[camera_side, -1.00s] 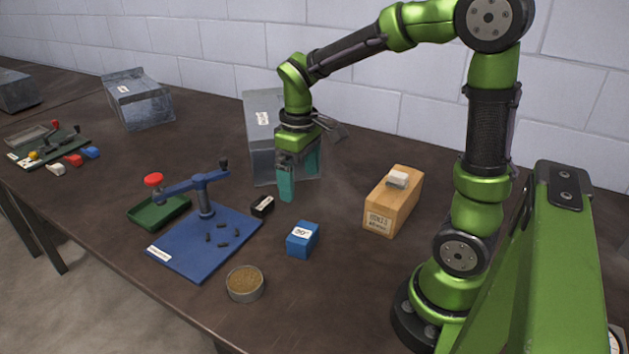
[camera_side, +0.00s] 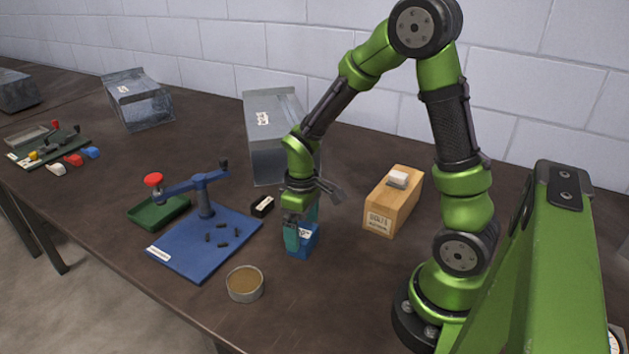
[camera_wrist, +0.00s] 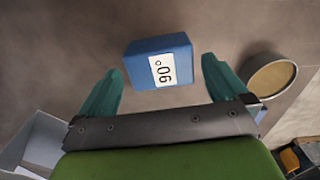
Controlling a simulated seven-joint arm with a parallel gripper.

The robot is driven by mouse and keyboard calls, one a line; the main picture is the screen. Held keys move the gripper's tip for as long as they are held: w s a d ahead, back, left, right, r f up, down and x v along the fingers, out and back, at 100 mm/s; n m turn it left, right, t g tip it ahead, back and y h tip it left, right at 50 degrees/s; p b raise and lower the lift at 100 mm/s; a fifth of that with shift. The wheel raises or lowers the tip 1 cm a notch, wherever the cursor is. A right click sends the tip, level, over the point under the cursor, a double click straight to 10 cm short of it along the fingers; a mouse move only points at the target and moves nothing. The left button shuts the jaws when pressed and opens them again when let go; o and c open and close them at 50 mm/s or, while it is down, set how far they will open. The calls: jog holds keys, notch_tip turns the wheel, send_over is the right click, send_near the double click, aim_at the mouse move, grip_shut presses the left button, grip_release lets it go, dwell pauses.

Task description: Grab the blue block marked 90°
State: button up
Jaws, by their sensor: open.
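The blue block (camera_side: 303,243) stands on the brown table, right of the blue mat. In the side view my gripper's teal fingers (camera_side: 302,232) are at the block and partly cover it. In the wrist view the blue block (camera_wrist: 158,61) shows its white label marked 90°, upside down. There my gripper (camera_wrist: 163,84) is open, with one teal finger to either side of the block's line and the block just ahead of the fingertips. The side view does not clearly show whether the fingers touch it.
A round tin (camera_side: 244,284) of brown material stands left of the block and also shows in the wrist view (camera_wrist: 271,79). A wooden box (camera_side: 392,203) stands to the right.

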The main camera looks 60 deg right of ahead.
aim_at(302, 231)
notch_tip(302, 231, down, 3)
jog(key=shift+f, duration=0.15)
jog(key=shift+c, duration=0.3)
jog(key=c, duration=1)
